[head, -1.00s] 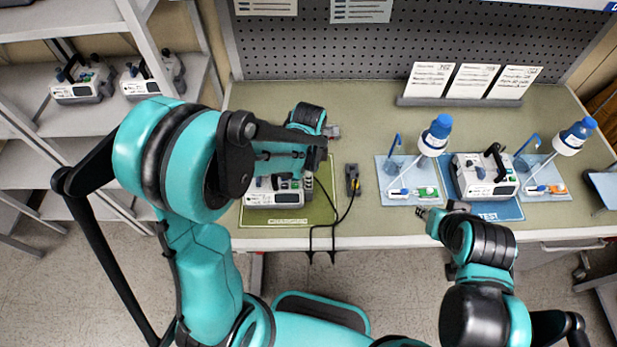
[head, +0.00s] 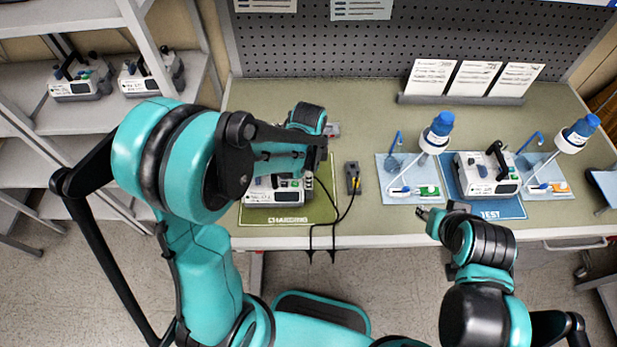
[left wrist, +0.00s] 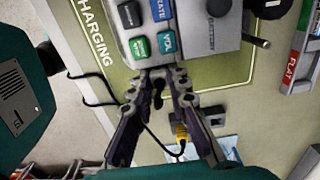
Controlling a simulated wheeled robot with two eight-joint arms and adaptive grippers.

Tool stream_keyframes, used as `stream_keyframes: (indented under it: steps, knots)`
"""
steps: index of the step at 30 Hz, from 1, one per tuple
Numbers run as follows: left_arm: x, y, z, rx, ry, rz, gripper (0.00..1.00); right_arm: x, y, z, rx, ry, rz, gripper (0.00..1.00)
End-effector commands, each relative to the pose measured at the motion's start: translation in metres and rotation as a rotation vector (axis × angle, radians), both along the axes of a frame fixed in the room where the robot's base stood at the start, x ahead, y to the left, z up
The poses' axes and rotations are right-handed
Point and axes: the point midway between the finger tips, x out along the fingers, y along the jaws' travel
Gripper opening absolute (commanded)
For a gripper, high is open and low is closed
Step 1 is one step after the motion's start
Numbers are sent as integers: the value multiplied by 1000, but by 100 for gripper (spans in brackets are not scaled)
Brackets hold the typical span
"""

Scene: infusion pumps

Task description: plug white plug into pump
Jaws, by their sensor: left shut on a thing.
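The pump (head: 275,192) is a white and grey box on the green charging mat (head: 318,215), partly hidden by my left arm. In the left wrist view, the pump (left wrist: 190,38) shows its coloured keys. My left gripper (left wrist: 165,76) is at the pump's edge, its fingertips close together and shut on the plug at the end of a dark cord. The plug is almost wholly hidden between the fingers, so I cannot tell whether it is in the pump. In the head view, my right gripper (head: 440,210) is near the table's front edge, its jaws unclear.
A dark block (head: 353,178) with a yellow-ended cord stands right of the mat. Dark cords hang over the front edge. Another pump (head: 487,174) stands on a blue mat between trays with blue-capped bottles (head: 438,130).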

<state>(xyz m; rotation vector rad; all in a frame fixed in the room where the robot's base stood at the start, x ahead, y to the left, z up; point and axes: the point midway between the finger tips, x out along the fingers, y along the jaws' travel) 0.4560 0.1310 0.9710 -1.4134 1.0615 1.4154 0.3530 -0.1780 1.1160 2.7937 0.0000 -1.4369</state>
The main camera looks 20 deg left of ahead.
Motion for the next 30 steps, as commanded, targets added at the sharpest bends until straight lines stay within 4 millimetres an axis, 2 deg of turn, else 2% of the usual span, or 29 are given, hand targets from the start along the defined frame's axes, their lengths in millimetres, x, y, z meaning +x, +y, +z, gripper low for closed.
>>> stream_keyframes:
  steps: [11,12,14,15,21,23,30]
  knots:
    - [0,0,-2,0,0,0,0,0,0,-2,0,0,0,35]
    - [0,0,-2,0,0,0,21,0,0,-2,0,0,0,35]
    - [0,0,-2,0,0,0,37,0,0,-2,0,0,0,35]
    - [0,0,-2,0,0,0,40,0,0,-2,0,0,0,35]
    - [0,0,-2,0,0,0,40,0,0,-2,0,0,0,35]
    - [0,0,-2,0,0,0,56,0,0,-2,0,0,0,35]
    - [0,0,-2,0,0,0,58,0,0,-2,0,0,0,35]
